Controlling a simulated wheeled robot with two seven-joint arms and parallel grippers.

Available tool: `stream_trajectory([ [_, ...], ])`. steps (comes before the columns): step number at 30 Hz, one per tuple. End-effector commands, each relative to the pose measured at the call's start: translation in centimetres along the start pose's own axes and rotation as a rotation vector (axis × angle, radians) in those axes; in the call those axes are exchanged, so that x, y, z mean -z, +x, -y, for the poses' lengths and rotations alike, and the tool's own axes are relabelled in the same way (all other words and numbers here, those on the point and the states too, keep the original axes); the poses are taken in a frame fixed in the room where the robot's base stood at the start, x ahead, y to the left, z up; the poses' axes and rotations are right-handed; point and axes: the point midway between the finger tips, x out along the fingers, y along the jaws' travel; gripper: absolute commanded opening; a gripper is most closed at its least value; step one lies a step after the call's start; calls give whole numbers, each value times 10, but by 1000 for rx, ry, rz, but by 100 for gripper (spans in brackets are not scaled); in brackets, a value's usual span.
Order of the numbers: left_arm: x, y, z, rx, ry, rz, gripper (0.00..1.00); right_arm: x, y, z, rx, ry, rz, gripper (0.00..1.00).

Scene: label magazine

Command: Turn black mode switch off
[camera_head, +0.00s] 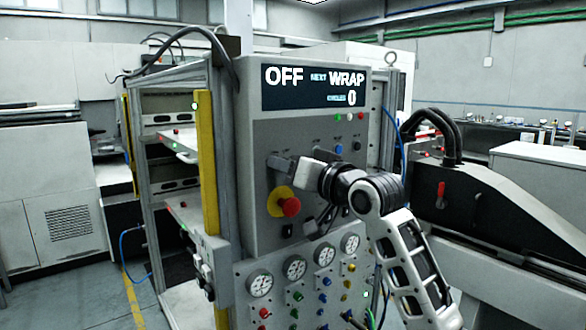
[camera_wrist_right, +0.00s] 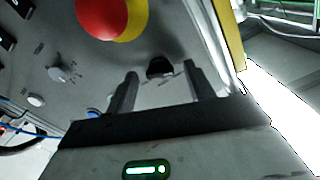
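The black mode switch (camera_wrist_right: 159,67) shows in the right wrist view as a dark round knob on the grey panel, between my right gripper's two fingertips. My right gripper (camera_wrist_right: 160,75) is open, with a gap visible on both sides of the knob; I cannot tell how far the tips are from the panel. The display (camera_head: 315,88) on the box reads OFF, NEXT WRAP, CYCLES 0. My left gripper is not in view.
A red emergency button (camera_head: 291,207) on a yellow plate sits just below my right gripper. Small knobs and lamps (camera_head: 349,116) are to its right. Gauges (camera_head: 294,267) fill the lower panel. A yellow post (camera_head: 207,160) stands left of the box.

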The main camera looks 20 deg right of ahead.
Motion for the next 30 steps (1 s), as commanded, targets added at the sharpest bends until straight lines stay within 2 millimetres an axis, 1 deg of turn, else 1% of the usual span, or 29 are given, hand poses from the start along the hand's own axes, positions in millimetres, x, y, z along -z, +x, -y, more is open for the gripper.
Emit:
stream_trajectory([
  [5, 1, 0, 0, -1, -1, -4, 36, -1, -3, 0, 0, 1, 0, 53],
  [8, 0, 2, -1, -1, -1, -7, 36, -2, -13, -1, 1, 0, -1, 53],
  [11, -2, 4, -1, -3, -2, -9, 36, -2, -32, -1, 0, -3, -2, 53],
  [17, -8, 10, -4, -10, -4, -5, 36, -3, -82, -1, -1, -5, -2, 53],
  [21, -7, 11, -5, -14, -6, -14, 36, -2, -114, -1, -2, -4, -1, 53],
  [25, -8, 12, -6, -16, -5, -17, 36, -2, -138, 0, -1, -4, 0, 53],
  [27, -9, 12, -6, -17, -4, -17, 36, -1, -147, -1, -1, -1, 0, 53],
  [30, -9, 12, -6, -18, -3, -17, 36, -1, -155, -1, -1, -1, -1, 53],
])
